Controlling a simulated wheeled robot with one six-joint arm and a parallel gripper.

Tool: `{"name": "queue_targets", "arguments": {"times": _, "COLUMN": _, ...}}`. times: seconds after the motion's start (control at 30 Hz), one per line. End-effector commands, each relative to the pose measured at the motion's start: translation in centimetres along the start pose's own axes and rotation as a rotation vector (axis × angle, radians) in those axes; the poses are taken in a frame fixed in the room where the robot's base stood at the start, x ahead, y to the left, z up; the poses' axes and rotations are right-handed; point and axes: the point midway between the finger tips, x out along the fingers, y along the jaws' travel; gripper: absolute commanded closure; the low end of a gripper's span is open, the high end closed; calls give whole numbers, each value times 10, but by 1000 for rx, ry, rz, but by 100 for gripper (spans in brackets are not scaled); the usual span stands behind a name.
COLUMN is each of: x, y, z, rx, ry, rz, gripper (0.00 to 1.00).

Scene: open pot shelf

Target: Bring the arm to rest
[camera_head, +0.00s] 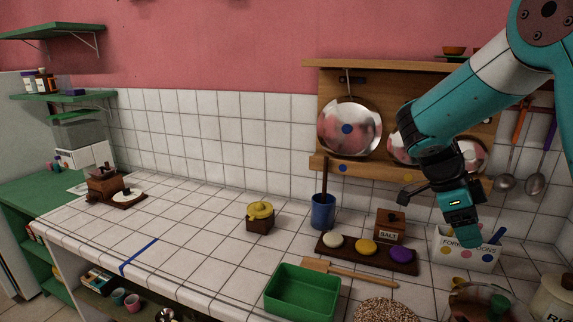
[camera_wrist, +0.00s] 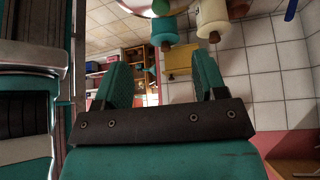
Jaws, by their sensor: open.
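My gripper (camera_head: 467,236) is at the right side of the head view, pointing down over the white box with coloured dots (camera_head: 470,256) on the tiled counter. The teal arm reaches in from the upper right and hangs in front of the wooden pot rack (camera_head: 346,163). In the wrist view my gripper (camera_wrist: 162,85) shows two teal fingers spread apart with nothing between them. The head view does not show clearly whether the fingertips touch the box.
A dark board (camera_head: 348,256) with coloured discs, a salt box (camera_head: 390,229), a blue pot (camera_head: 323,213) and a green tray (camera_head: 300,295) stand near the arm. The counter's left middle is mostly clear.

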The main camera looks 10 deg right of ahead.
Motion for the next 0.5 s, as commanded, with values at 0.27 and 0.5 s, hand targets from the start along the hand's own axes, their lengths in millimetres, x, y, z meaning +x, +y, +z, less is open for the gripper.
{"name": "queue_targets", "arguments": {"times": 0.27, "x": -44, "y": 78, "z": 45, "rx": -1027, "ry": -247, "rz": -256, "gripper": 35}}
{"name": "queue_targets", "arguments": {"times": 0.5, "x": -79, "y": 221, "z": 73, "rx": -2174, "ry": -417, "rz": -764, "gripper": 35}}
